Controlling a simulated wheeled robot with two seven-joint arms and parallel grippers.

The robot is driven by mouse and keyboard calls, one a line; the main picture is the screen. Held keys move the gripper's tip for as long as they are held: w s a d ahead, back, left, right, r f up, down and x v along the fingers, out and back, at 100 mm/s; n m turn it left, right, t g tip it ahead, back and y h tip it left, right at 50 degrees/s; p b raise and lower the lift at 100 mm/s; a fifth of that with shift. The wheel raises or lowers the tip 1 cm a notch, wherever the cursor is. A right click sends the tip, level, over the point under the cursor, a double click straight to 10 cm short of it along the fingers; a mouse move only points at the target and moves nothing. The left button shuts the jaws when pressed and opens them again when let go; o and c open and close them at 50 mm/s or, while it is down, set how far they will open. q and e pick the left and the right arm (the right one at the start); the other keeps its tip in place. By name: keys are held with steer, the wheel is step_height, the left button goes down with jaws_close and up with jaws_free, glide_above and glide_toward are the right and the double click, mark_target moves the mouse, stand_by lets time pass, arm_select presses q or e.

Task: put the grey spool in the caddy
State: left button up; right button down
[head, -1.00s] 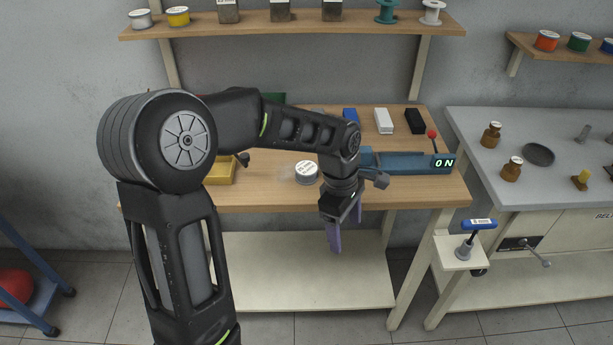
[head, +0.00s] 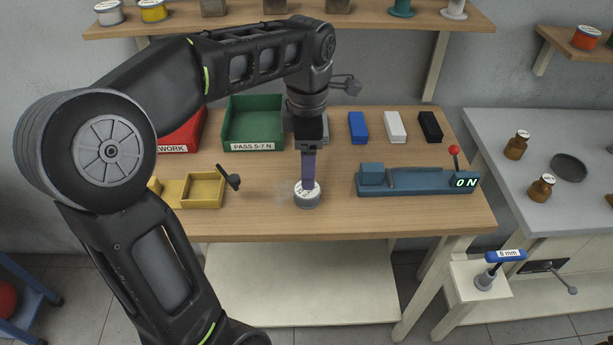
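A grey spool (head: 306,201) with a white printed label on top stands upright near the front edge of the wooden workbench. My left gripper (head: 308,181) points straight down with its purple fingers at the spool's top. The fingers overlap in this view, so their gap and any contact with the spool cannot be told. Nothing in view is clearly marked as the caddy; a yellow open tray (head: 205,190) with compartments stands left of the spool, partly hidden by my arm. My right gripper is not in view.
Behind are a green bin (head: 252,117), a red bin (head: 183,131) and blue, white and black blocks. A blue gauge fixture (head: 418,182) stands right of the spool. A faint clear shape touches the spool's left.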

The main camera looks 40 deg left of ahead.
arm_select(q)
steer(key=shift+s+d+r, duration=0.1)
steer(key=shift+d+r, duration=0.05)
steer(key=shift+f, duration=1.4)
steer(key=shift+f+p, duration=0.3)
steer(key=shift+f, duration=2.3)
steer(key=shift+c, duration=0.2)
jaws_close()
step_height(320, 180, up, 10)
